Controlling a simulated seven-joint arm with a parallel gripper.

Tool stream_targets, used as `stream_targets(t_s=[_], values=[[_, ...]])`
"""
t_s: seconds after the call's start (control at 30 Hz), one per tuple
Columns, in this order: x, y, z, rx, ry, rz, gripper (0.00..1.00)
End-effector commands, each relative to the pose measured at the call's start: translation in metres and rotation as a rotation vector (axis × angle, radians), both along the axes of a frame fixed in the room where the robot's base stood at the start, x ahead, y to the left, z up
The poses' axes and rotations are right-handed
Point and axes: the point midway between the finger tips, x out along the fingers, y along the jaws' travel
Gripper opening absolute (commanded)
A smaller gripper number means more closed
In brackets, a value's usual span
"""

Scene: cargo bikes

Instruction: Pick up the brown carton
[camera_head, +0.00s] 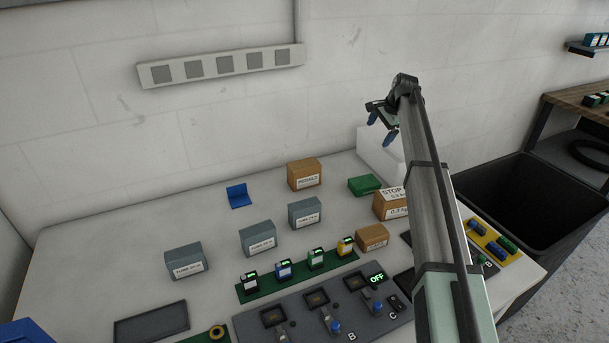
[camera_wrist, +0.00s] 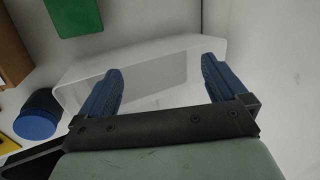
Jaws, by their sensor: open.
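Several brown cartons stand on the table: one labelled something like "PEDALS" (camera_head: 304,175) at the back, a "STOP" carton (camera_head: 388,207) on the right, partly behind my arm, and a small carton (camera_head: 371,238) in front of it. Which one the task names I cannot tell. A brown box side (camera_wrist: 12,55) shows at the left edge of the wrist view. My gripper (camera_head: 382,127) is raised above the back right of the table, apart from all the cartons. Its blue fingers (camera_wrist: 162,75) are wide apart with nothing held between them.
A white box (camera_head: 380,155) stands below my gripper, also between the fingers in the wrist view (camera_wrist: 150,72). A green box (camera_head: 364,185), grey boxes (camera_head: 258,238) and a control panel (camera_head: 325,312) surround the cartons. A black bin (camera_head: 530,195) is right.

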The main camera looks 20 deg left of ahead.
Motion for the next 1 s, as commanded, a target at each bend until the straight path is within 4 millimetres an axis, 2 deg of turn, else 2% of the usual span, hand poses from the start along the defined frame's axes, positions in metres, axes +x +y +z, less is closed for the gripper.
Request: stream_targets(t_s=[0.03,0.3,0.4,0.5,0.7,0.87,1.0], values=[[-0.011,0.027,-0.002,-0.021,0.028,0.009,0.99],[-0.080,0.144,-0.012,-0.158,0.169,0.002,0.99],[-0.105,0.177,-0.014,-0.209,0.204,-0.008,0.99],[-0.125,0.202,-0.015,-0.250,0.228,-0.019,0.99],[-0.145,0.224,-0.016,-0.294,0.250,-0.032,0.99],[-0.148,0.226,-0.023,-0.299,0.253,-0.034,0.99],[-0.148,0.226,-0.041,-0.298,0.252,-0.034,0.99]])
